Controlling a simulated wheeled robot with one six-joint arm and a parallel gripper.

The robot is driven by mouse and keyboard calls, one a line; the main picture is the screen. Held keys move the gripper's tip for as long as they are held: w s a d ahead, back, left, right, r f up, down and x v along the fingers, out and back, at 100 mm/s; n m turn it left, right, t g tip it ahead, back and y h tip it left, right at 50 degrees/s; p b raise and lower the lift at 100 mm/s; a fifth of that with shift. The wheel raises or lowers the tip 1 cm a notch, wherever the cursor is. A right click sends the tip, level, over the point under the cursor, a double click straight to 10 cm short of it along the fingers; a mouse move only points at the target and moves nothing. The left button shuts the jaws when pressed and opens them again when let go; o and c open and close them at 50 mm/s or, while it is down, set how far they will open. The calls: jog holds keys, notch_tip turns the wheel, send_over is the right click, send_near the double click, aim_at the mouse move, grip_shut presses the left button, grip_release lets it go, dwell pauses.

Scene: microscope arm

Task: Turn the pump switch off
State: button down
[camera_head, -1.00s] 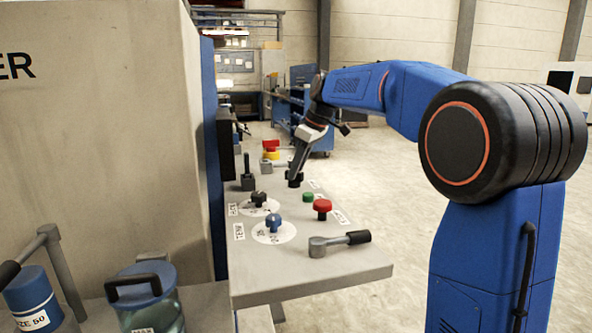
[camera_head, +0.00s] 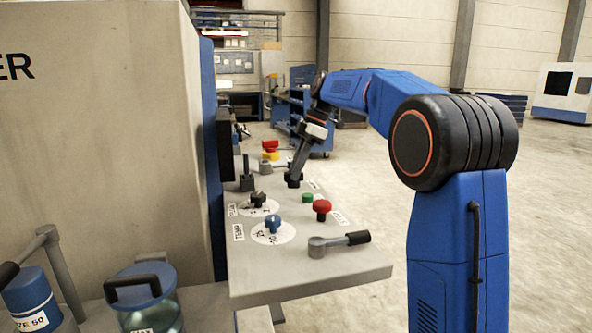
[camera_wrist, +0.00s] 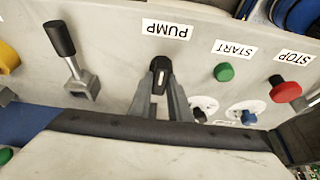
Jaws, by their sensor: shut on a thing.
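The pump switch (camera_wrist: 161,64) is a black knob with a white mark, beside the PUMP label (camera_wrist: 167,29) in the wrist view. In the head view the switch (camera_head: 294,180) is a dark knob on the far part of the grey panel. My gripper (camera_wrist: 162,88) is shut on the switch, one grey finger on each side of it. In the head view my gripper (camera_head: 295,172) reaches down to the switch at a tilt, and its fingers hide part of the knob.
A green START button (camera_wrist: 224,72) and a red STOP button (camera_wrist: 287,89) stand near the switch. A black-handled lever (camera_wrist: 60,40) rises on its other side. In the head view a blue dial (camera_head: 273,222) and a crank handle (camera_head: 340,242) lie nearer.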

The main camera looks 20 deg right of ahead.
dwell(0.5)
jog(key=c, duration=1.6)
grip_release()
jog(key=shift+c, duration=0.2)
jog(key=v, duration=1.7)
jog(key=shift+d, duration=0.15)
jog(key=shift+r, duration=0.1)
